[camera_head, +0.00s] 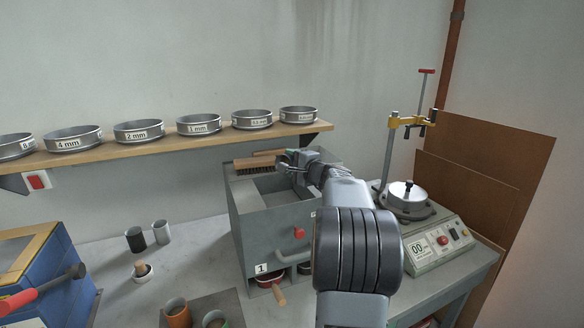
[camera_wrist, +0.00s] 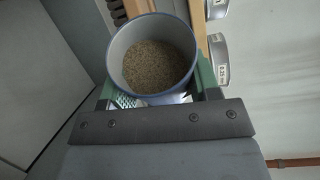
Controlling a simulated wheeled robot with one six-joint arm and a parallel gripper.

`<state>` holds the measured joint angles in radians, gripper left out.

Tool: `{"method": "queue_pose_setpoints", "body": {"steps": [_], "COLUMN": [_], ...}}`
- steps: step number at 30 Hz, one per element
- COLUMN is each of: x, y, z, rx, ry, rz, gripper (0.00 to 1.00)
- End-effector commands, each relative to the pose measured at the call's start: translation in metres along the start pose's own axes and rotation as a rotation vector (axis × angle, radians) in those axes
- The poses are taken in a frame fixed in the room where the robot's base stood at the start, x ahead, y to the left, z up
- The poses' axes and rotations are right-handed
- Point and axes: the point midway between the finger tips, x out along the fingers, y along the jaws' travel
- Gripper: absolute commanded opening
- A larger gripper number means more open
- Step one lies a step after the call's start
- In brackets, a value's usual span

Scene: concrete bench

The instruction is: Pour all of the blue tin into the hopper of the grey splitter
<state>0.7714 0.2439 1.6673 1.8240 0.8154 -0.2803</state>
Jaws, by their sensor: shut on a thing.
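The blue tin (camera_wrist: 113,62) fills the middle of the wrist view, with a blue rim, a pale inner wall and brown grains inside. My gripper (camera_wrist: 155,88) is shut on it, a green finger at each side. The grey splitter (camera_head: 262,235) stands on the bench in the head view, its open hopper (camera_head: 272,184) on top. My gripper shows over the hopper's back right corner (camera_head: 297,160). The tin is mostly hidden or too small to make out there, so its tilt is unclear. No falling grains are visible.
A brush (camera_head: 256,164) shows at the splitter's back edge. A shelf (camera_head: 180,143) with several sieves runs behind. A sieve shaker (camera_head: 432,240) stands at right. Several small pots stand at left, including a black one (camera_head: 136,239); an orange tin (camera_head: 178,314) is in front.

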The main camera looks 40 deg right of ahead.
Motion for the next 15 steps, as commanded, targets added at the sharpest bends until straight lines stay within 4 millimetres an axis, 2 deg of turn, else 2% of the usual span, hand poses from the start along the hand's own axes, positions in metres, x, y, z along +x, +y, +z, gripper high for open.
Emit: {"method": "queue_pose_setpoints", "body": {"steps": [15], "x": [-0.0004], "y": [0.0043], "z": [0.0009], "rx": [-0.067], "ry": [-0.001], "rz": [-0.03], "gripper": [0.26]}}
